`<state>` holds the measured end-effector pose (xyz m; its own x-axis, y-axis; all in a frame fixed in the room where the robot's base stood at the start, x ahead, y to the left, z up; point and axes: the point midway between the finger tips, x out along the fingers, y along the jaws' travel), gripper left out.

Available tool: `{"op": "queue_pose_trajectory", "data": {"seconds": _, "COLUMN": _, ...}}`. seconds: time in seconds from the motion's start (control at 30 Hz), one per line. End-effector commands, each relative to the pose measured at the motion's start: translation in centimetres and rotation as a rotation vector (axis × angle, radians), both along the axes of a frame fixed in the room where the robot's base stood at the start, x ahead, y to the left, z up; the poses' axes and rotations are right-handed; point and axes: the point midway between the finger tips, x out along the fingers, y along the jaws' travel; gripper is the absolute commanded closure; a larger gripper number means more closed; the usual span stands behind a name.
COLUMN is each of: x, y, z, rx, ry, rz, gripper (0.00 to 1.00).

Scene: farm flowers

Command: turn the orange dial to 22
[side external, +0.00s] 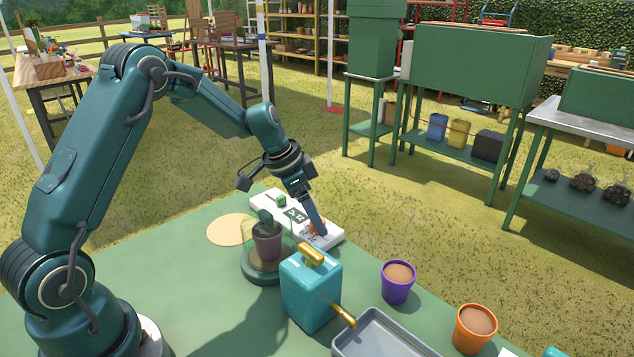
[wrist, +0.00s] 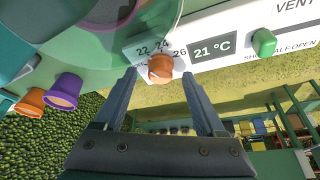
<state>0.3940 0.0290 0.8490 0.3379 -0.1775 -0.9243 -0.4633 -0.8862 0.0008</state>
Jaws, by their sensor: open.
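The orange dial (wrist: 160,68) sits on a white panel (wrist: 290,22), with the numbers 22, 24 and 26 printed around it. A dark display (wrist: 212,47) beside it reads 21 °C. In the wrist view my gripper (wrist: 159,76) is open, with one fingertip on each side of the dial and gaps showing between. I cannot tell whether the fingers are level with the dial. The dial's pointer is not clear. In the side view my gripper (side external: 315,222) reaches down at the near right end of the panel (side external: 262,204) and mostly hides the dial.
A green knob (wrist: 264,42) is on the same panel. A glass cloche (side external: 266,254) over a potted plant and a teal box (side external: 312,290) with a brass spout stand close by. A purple pot (side external: 398,282), an orange pot (side external: 474,328) and a grey tray (side external: 375,335) are to the right.

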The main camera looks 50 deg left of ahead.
Motion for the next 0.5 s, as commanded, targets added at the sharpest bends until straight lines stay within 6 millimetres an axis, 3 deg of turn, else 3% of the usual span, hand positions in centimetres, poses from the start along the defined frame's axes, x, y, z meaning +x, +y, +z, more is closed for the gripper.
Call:
{"op": "queue_pose_trajectory", "data": {"seconds": 0.3, "x": -1.3, "y": 0.8, "z": 3.7, "rx": 0.002, "ry": -0.002, "rz": 0.002, "gripper": 0.28}}
{"op": "queue_pose_trajectory", "data": {"seconds": 0.5, "x": -1.6, "y": 0.8, "z": 4.2, "rx": 0.001, "ry": 0.001, "rz": 0.002, "gripper": 0.28}}
